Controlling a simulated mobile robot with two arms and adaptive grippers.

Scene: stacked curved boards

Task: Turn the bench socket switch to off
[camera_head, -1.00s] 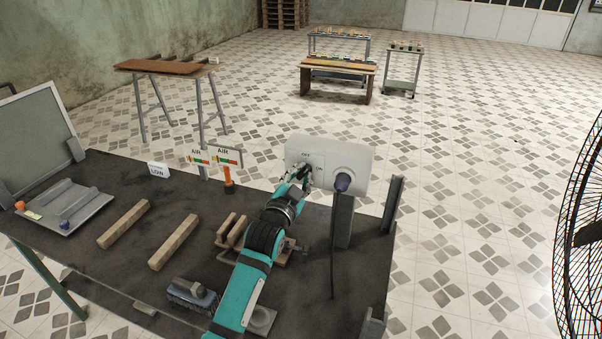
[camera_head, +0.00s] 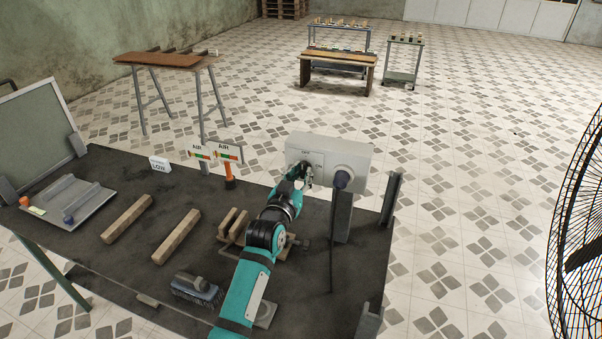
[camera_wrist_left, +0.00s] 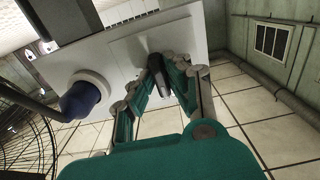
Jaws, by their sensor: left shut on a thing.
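The bench socket is a pale grey box (camera_head: 362,157) on a dark post at the right end of the workbench. My left gripper (camera_head: 305,176) is at the left part of its front face. In the left wrist view the gripper (camera_wrist_left: 157,80) has its fingers on either side of a dark switch lever (camera_wrist_left: 155,64) and is shut on it. The lever stands out from a light plate on the box (camera_wrist_left: 75,66). The fingers hide part of the lever, and its marked position is too small to read. My right gripper is not in view.
A blue-grey plug (camera_head: 342,180) with a hanging cable sits in the box beside the switch; it also shows in the left wrist view (camera_wrist_left: 80,100). The dark workbench (camera_head: 120,175) bears wooden bars (camera_head: 176,237), a brush (camera_head: 196,289) and AIR signs (camera_head: 227,153). A fan (camera_head: 580,220) stands at right.

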